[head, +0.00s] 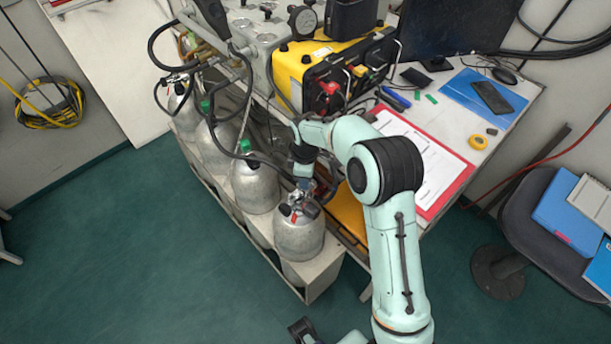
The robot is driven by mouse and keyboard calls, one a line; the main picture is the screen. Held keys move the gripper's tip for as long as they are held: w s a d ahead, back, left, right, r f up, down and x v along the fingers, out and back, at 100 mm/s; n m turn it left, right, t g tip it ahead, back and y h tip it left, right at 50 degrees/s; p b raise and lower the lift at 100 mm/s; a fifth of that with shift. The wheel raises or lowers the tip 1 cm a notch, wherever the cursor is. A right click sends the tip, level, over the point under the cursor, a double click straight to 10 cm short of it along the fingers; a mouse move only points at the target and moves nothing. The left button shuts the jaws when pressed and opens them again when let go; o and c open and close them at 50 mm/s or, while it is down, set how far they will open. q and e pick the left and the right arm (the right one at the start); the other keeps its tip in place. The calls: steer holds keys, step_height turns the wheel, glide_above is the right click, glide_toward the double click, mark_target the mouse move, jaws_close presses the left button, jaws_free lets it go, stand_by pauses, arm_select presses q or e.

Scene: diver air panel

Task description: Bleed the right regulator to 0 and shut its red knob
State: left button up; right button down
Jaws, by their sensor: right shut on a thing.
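The front grey cylinder (299,237) stands upright at the right end of the cylinder row, with a small dark and metallic regulator (298,207) on top. A small red part, probably its red knob (294,217), shows there. My right gripper (304,189) points down at this regulator and is shut on a part of it. The gripper and wrist hide much of the regulator, so I cannot tell which part is held or read a gauge. A dark gripper, probably my left (302,331), is at the bottom edge, cut off, its jaw state unclear.
Several more cylinders (255,185) with black hoses stand in the rack to the left. A yellow case (331,70) and a red clipboard (424,160) lie on the bench behind my right arm. A chair (530,225) stands right. The green floor at left is clear.

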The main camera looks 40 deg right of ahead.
steer(key=m, duration=0.3)
steer(key=shift+r+m+p, duration=0.1)
steer(key=shift+m+p, duration=0.2)
steer(key=shift+p, duration=0.1)
steer(key=shift+m+p, duration=0.4)
steer(key=shift+m, duration=1.5)
steer(key=c, duration=1)
jaws_free()
step_height(320, 180, up, 13)
steer(key=shift+r+p, duration=0.1)
steer(key=shift+p, duration=0.6)
